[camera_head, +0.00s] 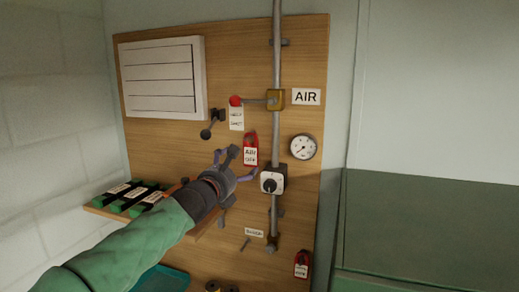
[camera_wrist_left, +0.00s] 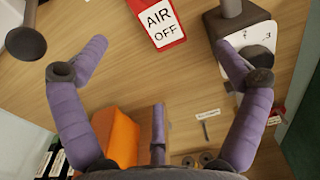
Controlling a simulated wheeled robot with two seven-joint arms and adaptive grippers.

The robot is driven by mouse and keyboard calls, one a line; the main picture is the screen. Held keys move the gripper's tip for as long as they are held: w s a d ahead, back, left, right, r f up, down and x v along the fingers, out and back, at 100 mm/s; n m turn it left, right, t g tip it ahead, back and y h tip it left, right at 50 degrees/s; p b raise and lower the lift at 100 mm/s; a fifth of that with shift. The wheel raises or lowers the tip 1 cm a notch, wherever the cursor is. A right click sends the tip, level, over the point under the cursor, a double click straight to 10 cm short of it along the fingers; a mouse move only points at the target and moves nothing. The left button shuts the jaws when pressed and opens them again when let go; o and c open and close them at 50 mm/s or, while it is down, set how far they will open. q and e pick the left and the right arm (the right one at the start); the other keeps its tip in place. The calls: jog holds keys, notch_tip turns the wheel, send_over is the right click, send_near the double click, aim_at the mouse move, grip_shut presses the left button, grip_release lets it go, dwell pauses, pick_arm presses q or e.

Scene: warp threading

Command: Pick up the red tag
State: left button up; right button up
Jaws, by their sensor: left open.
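A red tag with a white label reading "AIR OFF" (camera_head: 250,154) hangs upright on the wooden board. In the left wrist view the tag (camera_wrist_left: 157,22) shows at the top centre, tilted, with its upper part cut off. My left gripper (camera_head: 235,164) is open and empty in front of the board, just below and left of the tag. In the left wrist view its purple fingers (camera_wrist_left: 163,58) are spread wide, with the tag beyond them and between their sides. A second red tag (camera_head: 301,264) hangs low on the board at the right. My right gripper is out of view.
A gauge (camera_head: 303,147) is further right. A shelf with green-black blocks (camera_head: 131,196) is left.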

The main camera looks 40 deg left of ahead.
aim_at(247, 154)
pick_arm(q)
jog(key=x, duration=0.4)
jog(key=shift+w+a+r, duration=0.15)
jog(key=shift+w+r, duration=0.1)
jog(key=shift+w, duration=0.1)
jog(key=shift+w+a+r+p, duration=0.15)
jog(key=shift+w+r+p, duration=0.15)
jog(key=shift+p, duration=0.3)
jog(key=p+x, duration=0.1)
jog(key=x, duration=0.3)
jog(key=shift+w+a, duration=0.1)
jog(key=shift+a, duration=0.1)
jog(key=shift+d, duration=0.1)
jog(key=c, duration=1)
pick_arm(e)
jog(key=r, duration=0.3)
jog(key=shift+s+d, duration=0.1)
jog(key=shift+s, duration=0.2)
